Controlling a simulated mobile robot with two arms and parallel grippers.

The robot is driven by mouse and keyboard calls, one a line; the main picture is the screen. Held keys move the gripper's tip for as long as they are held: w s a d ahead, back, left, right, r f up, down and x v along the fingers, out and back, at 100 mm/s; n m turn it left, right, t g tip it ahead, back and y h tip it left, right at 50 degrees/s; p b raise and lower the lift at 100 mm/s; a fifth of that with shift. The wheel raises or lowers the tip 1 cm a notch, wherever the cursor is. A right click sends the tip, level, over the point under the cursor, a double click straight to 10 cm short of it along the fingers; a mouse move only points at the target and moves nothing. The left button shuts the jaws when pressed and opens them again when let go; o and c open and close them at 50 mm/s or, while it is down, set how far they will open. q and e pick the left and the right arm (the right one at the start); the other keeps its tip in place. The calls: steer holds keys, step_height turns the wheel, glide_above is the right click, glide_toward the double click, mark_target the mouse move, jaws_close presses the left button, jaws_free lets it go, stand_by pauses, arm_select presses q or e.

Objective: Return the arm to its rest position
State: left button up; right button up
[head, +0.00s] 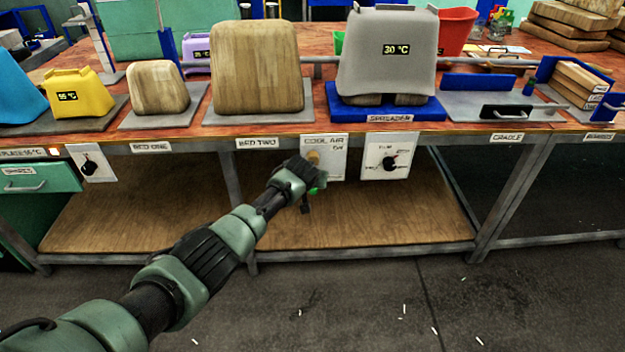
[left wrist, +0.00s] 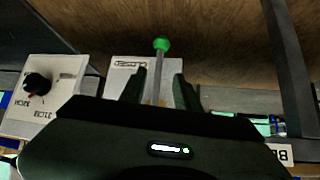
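My left arm (head: 215,240) reaches from the lower left across the front of the bench. Its gripper (head: 308,192) is at the COOL AIR panel (head: 335,160), below the bench edge. In the left wrist view the two fingers of my left gripper (left wrist: 160,90) are spread apart. A thin metal lever with a green knob (left wrist: 162,45) stands between them, with a visible gap on each side. The green knob also shows in part beside the gripper in the head view (head: 317,190). My right gripper is in neither view.
A panel with a black rotary knob (head: 389,161) is close to the right. Above are the bench edge, a wooden block (head: 255,65) and a grey 30 °C press (head: 388,60) on a blue base. The floor (head: 350,310) in front is open; a wooden shelf (head: 370,218) lies below.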

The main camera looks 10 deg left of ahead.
arm_select(q)
steer(key=shift+w+a+f, duration=0.1)
steer(key=shift+w+f, duration=0.05)
steer(key=shift+f, duration=0.05)
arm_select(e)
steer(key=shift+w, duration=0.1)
